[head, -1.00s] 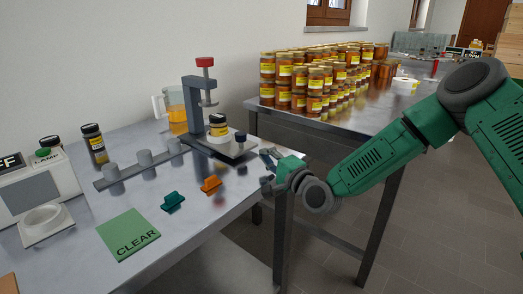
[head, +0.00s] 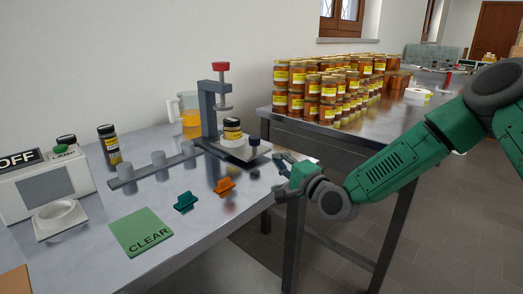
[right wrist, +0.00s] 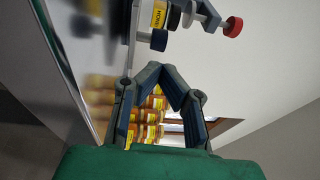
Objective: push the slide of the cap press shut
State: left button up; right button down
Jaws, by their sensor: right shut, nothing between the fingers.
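The cap press (head: 209,112) is a grey stand with a red-topped spindle (head: 221,67) on the bench. Its slide (head: 237,151) sticks out at the front right, with a dark knob (head: 254,140) at its outer end. A dark-lidded jar (head: 232,131) stands upright on a white seat on the slide. My right gripper (head: 280,170) is shut and empty, just right of the knob and apart from it. In the right wrist view, its fingertips (right wrist: 160,69) meet below the dark knob (right wrist: 158,40). My left gripper is not in view.
A rail with grey posts (head: 157,163), a teal piece (head: 185,201), an orange piece (head: 225,186) and a green CLEAR mat (head: 141,232) lie on the bench. A jug (head: 187,115) stands behind the press. Honey jars (head: 325,88) crowd the back table.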

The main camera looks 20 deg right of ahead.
aim_at(254, 144)
jog(key=w, duration=0.2)
jog(key=w+b, duration=0.1)
jog(key=w, duration=0.5)
jog(key=shift+w+a+r, duration=0.15)
jog(key=shift+w+a, duration=0.05)
jog(key=shift+a, duration=0.1)
jog(key=shift+w+a+r, duration=0.1)
jog(key=shift+w+a, duration=0.05)
jog(key=shift+w, duration=0.05)
jog(key=shift+a, duration=0.15)
jog(key=w+b, duration=0.1)
jog(key=w, duration=0.1)
jog(key=w+a+b, duration=0.1)
jog(key=w, duration=0.1)
jog(key=shift+a+f, duration=0.15)
jog(key=shift+f, duration=0.05)
jog(key=shift+r, duration=0.3)
jog(key=shift+a, duration=0.1)
jog(key=shift+w, duration=0.1)
jog(key=shift+a, duration=0.1)
